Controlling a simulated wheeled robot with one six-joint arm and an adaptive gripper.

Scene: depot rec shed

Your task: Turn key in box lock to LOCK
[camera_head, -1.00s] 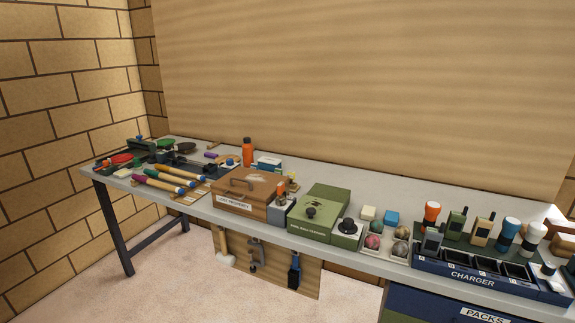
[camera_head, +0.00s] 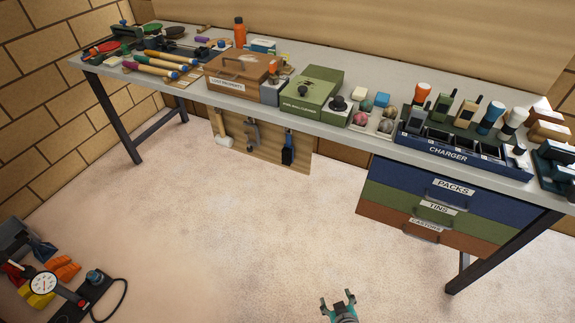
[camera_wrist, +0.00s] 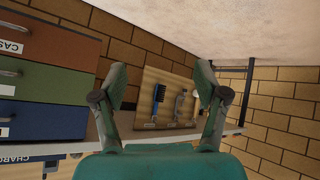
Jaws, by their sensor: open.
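The brown box labelled LOST PROPERTY (camera_head: 228,86) sits on the bench, with a handle on its lid. At its right end is a small grey block (camera_head: 271,93) with an orange piece (camera_head: 275,66) above it. This may be the lock and its key, but it is too small to tell, and I cannot read a LOCK mark. My gripper (camera_head: 338,299) is open and empty, low in front of the bench and well away from the box. In the wrist view my gripper (camera_wrist: 160,82) shows two spread fingers with nothing between them; the box is not visible there.
Beyond are balls in a tray and a CHARGER rack (camera_head: 450,150). Drawers (camera_head: 440,200) hang below the bench, and a tool board (camera_head: 262,142) hangs left of them. Open floor lies in front.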

